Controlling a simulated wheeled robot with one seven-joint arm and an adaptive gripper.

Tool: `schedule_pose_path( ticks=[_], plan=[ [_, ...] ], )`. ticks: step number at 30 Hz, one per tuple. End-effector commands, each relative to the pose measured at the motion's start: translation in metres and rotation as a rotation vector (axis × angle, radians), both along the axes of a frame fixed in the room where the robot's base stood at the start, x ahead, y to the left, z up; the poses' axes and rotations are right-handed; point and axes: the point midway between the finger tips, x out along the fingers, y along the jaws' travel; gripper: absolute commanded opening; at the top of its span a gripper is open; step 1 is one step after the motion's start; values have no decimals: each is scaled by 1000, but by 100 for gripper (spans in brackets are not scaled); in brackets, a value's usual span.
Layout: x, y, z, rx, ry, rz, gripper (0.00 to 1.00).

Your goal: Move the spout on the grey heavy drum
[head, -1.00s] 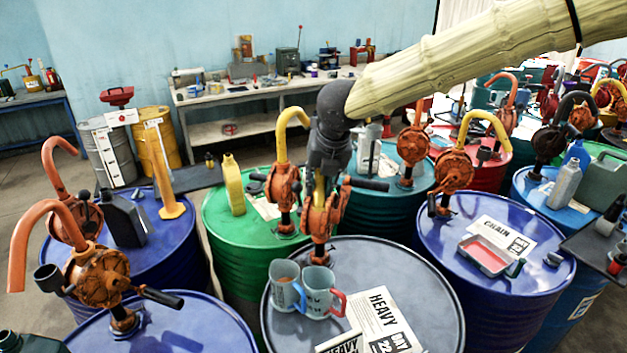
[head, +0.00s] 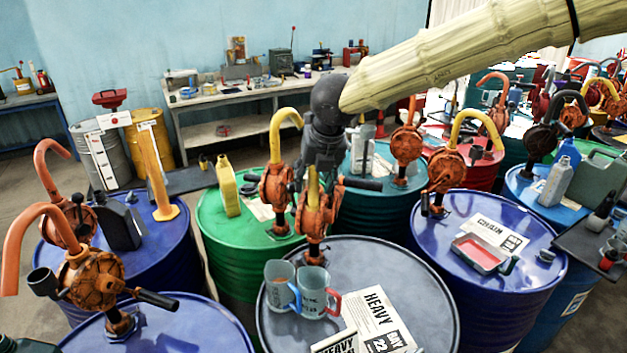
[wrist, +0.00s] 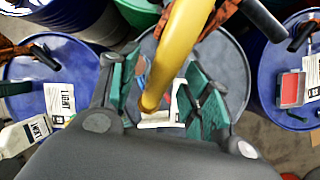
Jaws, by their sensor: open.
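The grey heavy drum (head: 415,290) stands front centre in the head view, with a HEAVY sheet (head: 375,322) on its lid. An orange rusty pump (head: 315,218) rises from the lid's back edge. Its yellow spout (head: 313,187) is mostly hidden by my gripper (head: 320,172), which is above the pump. In the wrist view the curved yellow spout (wrist: 186,45) passes between the two green-padded fingers of my gripper (wrist: 163,95). The fingers are apart, with visible gaps beside the spout. The drum's grey lid (wrist: 232,68) shows beneath.
Two grey jugs, one blue-handled (head: 279,283) and one red-handled (head: 312,290), stand on the heavy drum before the pump. A green drum (head: 225,235) is behind left. The blue CHAIN drum (head: 455,235) at right holds a red-filled tray (head: 482,252). Other pumps with raised spouts crowd both sides.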

Motion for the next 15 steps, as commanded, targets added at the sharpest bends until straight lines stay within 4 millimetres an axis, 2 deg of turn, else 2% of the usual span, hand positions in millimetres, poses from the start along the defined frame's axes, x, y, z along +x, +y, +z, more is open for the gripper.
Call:
schedule_pose_path(
  ticks=[15],
  plan=[
    [-33,-12,81,3,-4,2,48]
  ],
)
